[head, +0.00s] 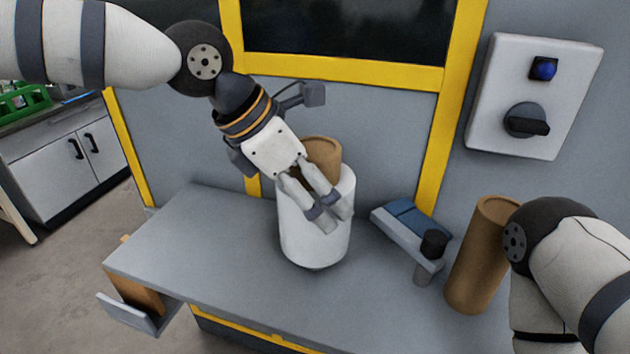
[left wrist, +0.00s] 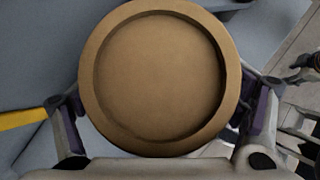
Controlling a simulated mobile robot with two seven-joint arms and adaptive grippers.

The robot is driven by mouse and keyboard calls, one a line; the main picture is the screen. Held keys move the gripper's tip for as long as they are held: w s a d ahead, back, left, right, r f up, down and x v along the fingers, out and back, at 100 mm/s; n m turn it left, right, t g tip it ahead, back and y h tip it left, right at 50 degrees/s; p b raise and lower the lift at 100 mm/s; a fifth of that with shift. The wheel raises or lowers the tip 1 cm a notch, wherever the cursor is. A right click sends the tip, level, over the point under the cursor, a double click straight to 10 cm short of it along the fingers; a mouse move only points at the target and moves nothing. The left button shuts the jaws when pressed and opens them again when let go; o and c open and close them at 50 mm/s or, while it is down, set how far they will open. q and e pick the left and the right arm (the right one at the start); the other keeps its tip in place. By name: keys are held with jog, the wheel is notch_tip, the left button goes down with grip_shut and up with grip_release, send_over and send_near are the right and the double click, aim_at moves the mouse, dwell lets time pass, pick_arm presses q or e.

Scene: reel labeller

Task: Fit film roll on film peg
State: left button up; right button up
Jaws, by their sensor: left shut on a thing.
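The film roll (head: 313,238) is a white cylinder with a brown core (head: 323,152) standing out of its top. It is upright over the grey worktop, near its back. My left gripper (head: 329,212) reaches down to it and is shut on it, with fingers crossing its upper front. In the left wrist view the round brown core end (left wrist: 160,75) sits between the fingers. A dark edge shows under the roll; I cannot tell whether the roll rests there. No film peg can be made out for certain; the roll may hide it. My right gripper is out of view.
A grey worktop (head: 200,245) has clear room left of the roll. To the right are a blue-grey sloped unit (head: 403,225), a short dark-capped post (head: 431,250) and a tall brown cylinder (head: 476,255). A control box (head: 530,95) hangs on the wall behind.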

pick_arm(q)
jog(key=shift+f, duration=1.95)
jog(key=o, duration=1.7)
jog(key=shift+f, duration=0.15)
